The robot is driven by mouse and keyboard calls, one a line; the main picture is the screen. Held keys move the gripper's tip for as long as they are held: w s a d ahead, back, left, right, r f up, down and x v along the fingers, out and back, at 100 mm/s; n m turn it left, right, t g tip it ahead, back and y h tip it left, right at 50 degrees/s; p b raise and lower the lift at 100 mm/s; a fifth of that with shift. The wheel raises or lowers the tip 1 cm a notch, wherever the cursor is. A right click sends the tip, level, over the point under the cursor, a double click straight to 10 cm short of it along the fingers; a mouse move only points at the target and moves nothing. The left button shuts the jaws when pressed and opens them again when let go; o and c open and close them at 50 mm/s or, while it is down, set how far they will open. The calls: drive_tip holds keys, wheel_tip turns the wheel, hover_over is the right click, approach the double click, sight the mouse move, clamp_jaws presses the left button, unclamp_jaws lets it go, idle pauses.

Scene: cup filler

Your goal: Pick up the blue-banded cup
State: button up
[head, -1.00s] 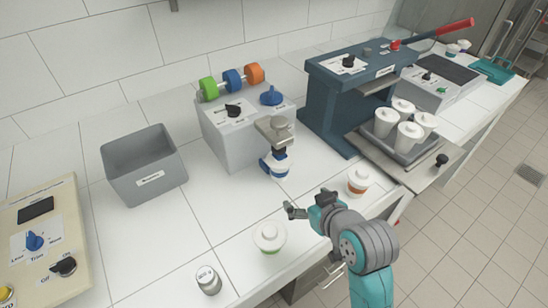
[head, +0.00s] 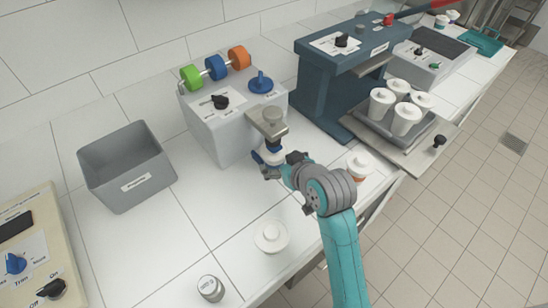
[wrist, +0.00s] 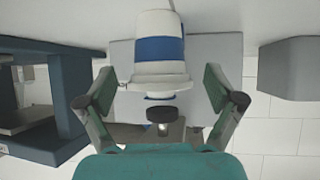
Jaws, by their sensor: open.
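The blue-banded cup (head: 268,156) stands under the nozzle of the grey dispenser, partly hidden by my gripper in the head view. The wrist view, which looks upside down, shows the white cup with its wide blue band (wrist: 160,49) large and central. My gripper (head: 281,166) is at the cup. In the wrist view its open fingers (wrist: 160,75) stand one on each side of the cup, with a visible gap on both sides. I cannot tell how deep the cup sits between the fingertips.
The dispenser (head: 221,118) with its overhanging nozzle head (head: 267,122) is close above the cup. A grey bin (head: 127,177) is left. A blue press (head: 325,100) stands right.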

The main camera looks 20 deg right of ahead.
drive_tip(key=x, duration=0.4)
drive_tip(key=shift+w+f, duration=0.25)
drive_tip(key=shift+w, duration=0.1)
drive_tip(key=c, duration=1.4)
